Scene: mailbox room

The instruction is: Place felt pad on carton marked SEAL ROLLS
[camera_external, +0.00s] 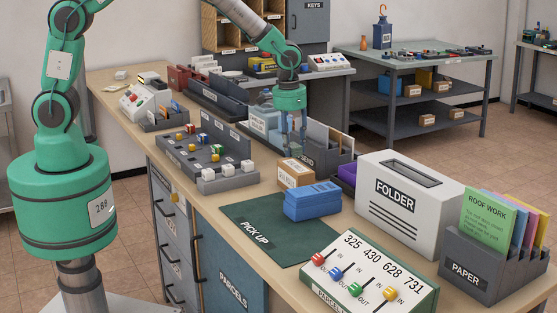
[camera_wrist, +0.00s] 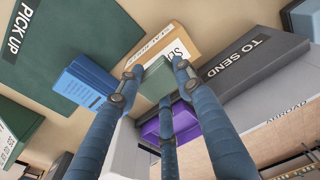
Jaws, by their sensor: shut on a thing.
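The cardboard carton (camera_external: 296,174) with a printed label stands on the table beside the green PICK UP mat. In the wrist view the carton (camera_wrist: 183,38) shows a white label starting with "SE", partly covered by my finger. My gripper (camera_external: 295,152) is above the carton, pointing down. In the wrist view its fingers are closed around a small grey-green pad (camera_wrist: 156,80), which looks like the felt pad. The pad overlaps the carton's near part in that view; I cannot tell whether it touches it. In the external view the pad is hard to make out.
The grey TO SEND tray (camera_external: 330,165) is close behind, with a purple item (camera_external: 346,172) nearby. A white FOLDER box (camera_external: 410,205) stands at right.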

